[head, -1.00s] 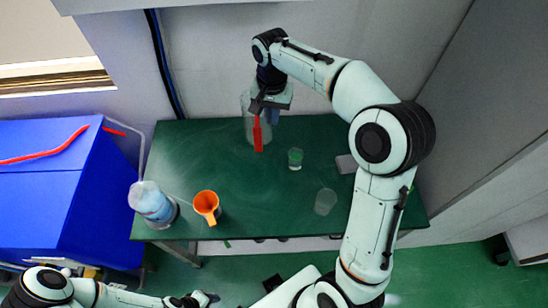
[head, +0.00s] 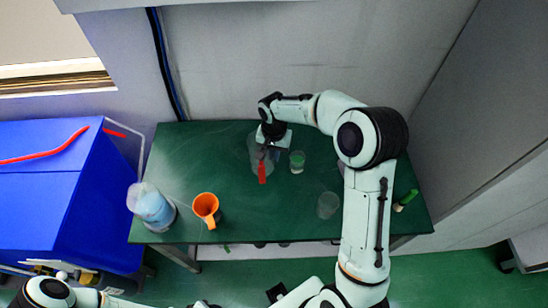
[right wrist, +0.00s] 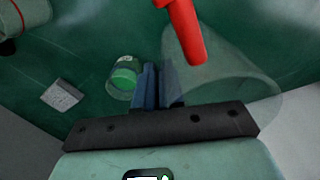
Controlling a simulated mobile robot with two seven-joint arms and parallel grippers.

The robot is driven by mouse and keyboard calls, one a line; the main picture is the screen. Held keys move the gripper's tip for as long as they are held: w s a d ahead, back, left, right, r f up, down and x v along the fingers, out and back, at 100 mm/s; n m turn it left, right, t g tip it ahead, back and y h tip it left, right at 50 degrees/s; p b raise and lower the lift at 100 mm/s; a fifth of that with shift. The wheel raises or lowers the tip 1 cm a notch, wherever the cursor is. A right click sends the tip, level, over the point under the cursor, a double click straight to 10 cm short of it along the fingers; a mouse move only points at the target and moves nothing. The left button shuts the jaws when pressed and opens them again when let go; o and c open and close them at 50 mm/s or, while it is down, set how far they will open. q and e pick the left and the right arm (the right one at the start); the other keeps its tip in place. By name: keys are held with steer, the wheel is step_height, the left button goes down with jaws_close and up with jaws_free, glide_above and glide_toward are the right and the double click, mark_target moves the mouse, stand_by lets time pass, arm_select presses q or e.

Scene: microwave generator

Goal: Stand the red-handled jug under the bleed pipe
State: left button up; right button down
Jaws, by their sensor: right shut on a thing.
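The clear jug (head: 254,150) with a red handle (head: 262,172) is at the back middle of the green table. My right gripper (head: 270,142) is shut on the jug's wall near the rim, with the red handle pointing toward the front. In the right wrist view the dark fingers (right wrist: 158,86) are close together at the edge of the see-through jug (right wrist: 235,88). I cannot tell whether the jug touches the table. My left gripper (head: 203,304) barely shows at the bottom edge, its jaws unclear. I cannot make out a bleed pipe.
A small glass with green contents (head: 297,161) stands close right of the jug. A clear glass (head: 328,205), an orange mug (head: 206,208), a blue-filled container (head: 153,207) and a green-ended item (head: 405,200) are on the table (head: 215,150). A grey block (right wrist: 62,95) shows in the wrist view.

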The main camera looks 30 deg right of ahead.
step_height(320, 180, down, 3)
steer(key=shift+r, duration=0.15)
steer(key=c, duration=1.2)
jaws_free()
steer(key=shift+c, duration=0.2)
